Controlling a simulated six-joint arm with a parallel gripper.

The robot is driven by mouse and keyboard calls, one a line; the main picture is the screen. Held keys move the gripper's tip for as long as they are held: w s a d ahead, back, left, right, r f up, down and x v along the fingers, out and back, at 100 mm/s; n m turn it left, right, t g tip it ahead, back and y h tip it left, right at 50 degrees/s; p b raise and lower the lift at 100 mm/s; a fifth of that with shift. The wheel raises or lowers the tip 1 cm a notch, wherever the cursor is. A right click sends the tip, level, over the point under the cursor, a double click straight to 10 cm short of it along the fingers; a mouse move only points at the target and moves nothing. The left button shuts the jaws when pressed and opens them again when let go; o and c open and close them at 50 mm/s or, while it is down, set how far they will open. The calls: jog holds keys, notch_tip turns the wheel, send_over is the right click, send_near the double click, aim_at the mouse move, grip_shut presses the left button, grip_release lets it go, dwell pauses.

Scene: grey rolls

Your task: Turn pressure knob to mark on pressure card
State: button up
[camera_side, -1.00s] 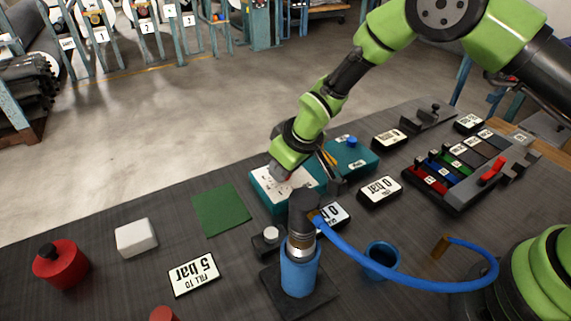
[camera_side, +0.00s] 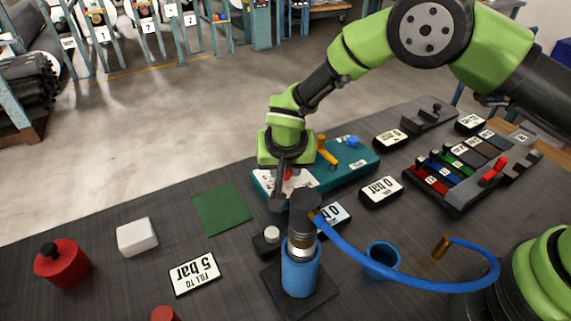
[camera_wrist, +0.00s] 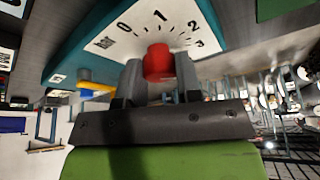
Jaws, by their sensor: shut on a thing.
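The red pressure knob (camera_wrist: 158,62) sits at the white dial face (camera_wrist: 165,22) with marks 0, 1, 2 and 3 in the wrist view. My gripper (camera_wrist: 160,76) has its two grey fingers on either side of the knob and is shut on it. In the side view my gripper (camera_side: 281,186) points down at the left end of the teal panel (camera_side: 330,178), largely hiding the dial; a bit of red shows there. The knob's pointer is not clear.
A blue cylinder (camera_side: 299,268) with a dark top and blue hose (camera_side: 400,281) stands in front of the panel. A yellow lever (camera_side: 327,153) and blue knob (camera_side: 352,141) are on the panel's right part. A green mat (camera_side: 221,209) lies left.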

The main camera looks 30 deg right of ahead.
jog(key=m, duration=0.2)
jog(key=m+g+h, duration=0.1)
jog(key=m, duration=0.2)
jog(key=shift+a+m+h, duration=0.1)
jog(key=shift+m+h, duration=0.2)
jog(key=m+g, duration=0.1)
jog(key=m, duration=0.1)
jog(key=m+g, duration=0.1)
jog(key=m, duration=0.2)
jog(key=shift+w+h, duration=0.1)
jog(key=shift+h, duration=0.3)
jog(key=shift+m, duration=0.3)
jog(key=o, duration=0.9)
jog(key=shift+o, duration=0.2)
jog(key=r, duration=0.5)
jog(key=a+r, duration=0.1)
jog(key=r, duration=0.2)
jog(key=shift+a+r, duration=0.1)
jog(key=shift+r, duration=0.75)
